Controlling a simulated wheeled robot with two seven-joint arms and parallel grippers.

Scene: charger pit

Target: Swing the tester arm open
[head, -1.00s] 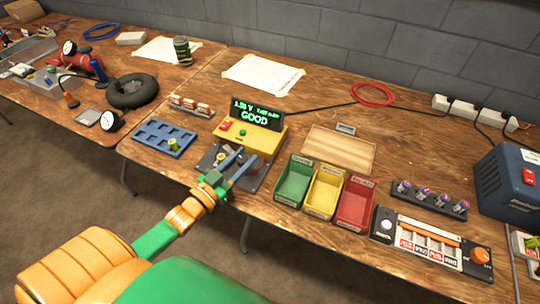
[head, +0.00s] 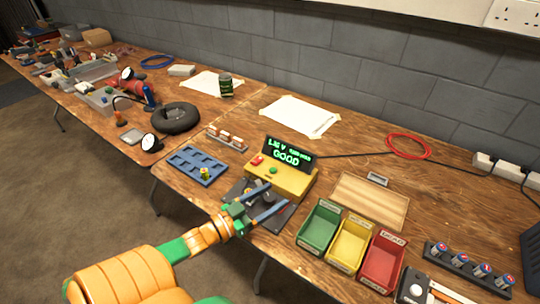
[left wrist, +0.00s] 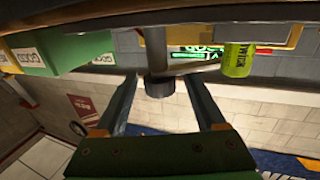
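The yellow tester (head: 292,181) stands on the bench, its display lit with "GOOD". A dark base plate lies in front of it. In the left wrist view the tester arm (left wrist: 155,45) is a grey metal bar with a round black knob (left wrist: 159,88) at its end. A yellow-green battery (left wrist: 238,60) is beside it. My left gripper (head: 277,195) is over the base plate, its two blue-grey fingers apart. In the left wrist view the knob lies between the fingers (left wrist: 160,90), with a gap showing on each side. My right gripper is out of view.
Green (head: 318,226), yellow (head: 349,243) and red (head: 383,262) bins stand right of the tester. A blue tray (head: 190,165) holding one battery (head: 205,173) lies to the left. A wooden board (head: 368,200) lies behind the bins.

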